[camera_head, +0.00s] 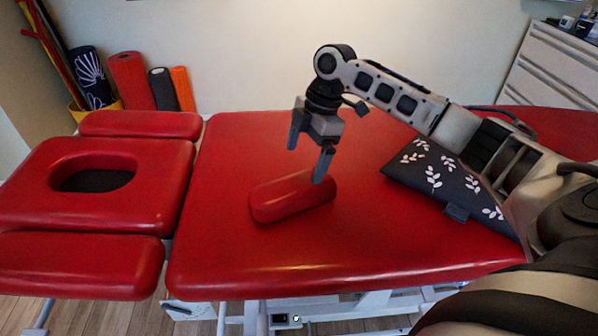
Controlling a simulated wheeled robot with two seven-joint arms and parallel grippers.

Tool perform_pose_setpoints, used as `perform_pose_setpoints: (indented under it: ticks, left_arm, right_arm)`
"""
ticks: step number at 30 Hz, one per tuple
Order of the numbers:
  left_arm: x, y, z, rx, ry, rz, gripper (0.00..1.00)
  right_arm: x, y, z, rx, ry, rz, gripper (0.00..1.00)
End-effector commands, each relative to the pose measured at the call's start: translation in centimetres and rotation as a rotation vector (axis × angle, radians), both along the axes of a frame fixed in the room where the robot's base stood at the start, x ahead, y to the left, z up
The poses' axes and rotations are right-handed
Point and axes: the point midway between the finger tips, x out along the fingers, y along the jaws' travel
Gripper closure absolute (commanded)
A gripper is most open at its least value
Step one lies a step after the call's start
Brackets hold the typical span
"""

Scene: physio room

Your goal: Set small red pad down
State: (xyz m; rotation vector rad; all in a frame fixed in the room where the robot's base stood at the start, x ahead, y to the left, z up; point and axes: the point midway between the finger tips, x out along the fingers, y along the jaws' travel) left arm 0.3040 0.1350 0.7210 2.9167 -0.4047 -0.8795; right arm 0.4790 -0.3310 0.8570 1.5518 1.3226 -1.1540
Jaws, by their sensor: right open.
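The small red pad (290,197) lies on the red top of the treatment table (235,255), near its middle. My right gripper (308,163) is open above the pad, its fingers pointing down. One fingertip is at the pad's upper right end in the picture; I cannot tell whether it touches. The other finger is farther left and higher, clear of the pad. Nothing is between the fingers. My left gripper is not in view.
A dark cushion with white leaves (440,180) lies on the table under my right arm. The headrest section (150,205) with its face hole is at the left. Rolled mats (130,80) stand by the wall. The table's front left area is clear.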

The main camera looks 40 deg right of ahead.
Motion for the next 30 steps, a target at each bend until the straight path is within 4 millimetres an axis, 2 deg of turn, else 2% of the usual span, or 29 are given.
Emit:
perform_pose_setpoints:
  ticks: [3,7,25,30]
  left_arm:
    - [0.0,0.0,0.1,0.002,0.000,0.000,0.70]
    - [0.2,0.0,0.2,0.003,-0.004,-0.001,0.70]
    - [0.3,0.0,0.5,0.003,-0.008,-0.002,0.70]
    - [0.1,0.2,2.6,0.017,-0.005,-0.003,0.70]
  right_arm:
    - [0.0,-0.6,1.8,-0.001,-0.001,-0.002,0.04]
    - [-0.1,-0.8,2.7,0.000,-0.001,-0.001,0.04]
    - [-0.1,-0.9,3.0,0.000,0.000,-0.001,0.04]
    - [-0.1,-0.9,5.6,0.000,0.000,-0.001,0.04]
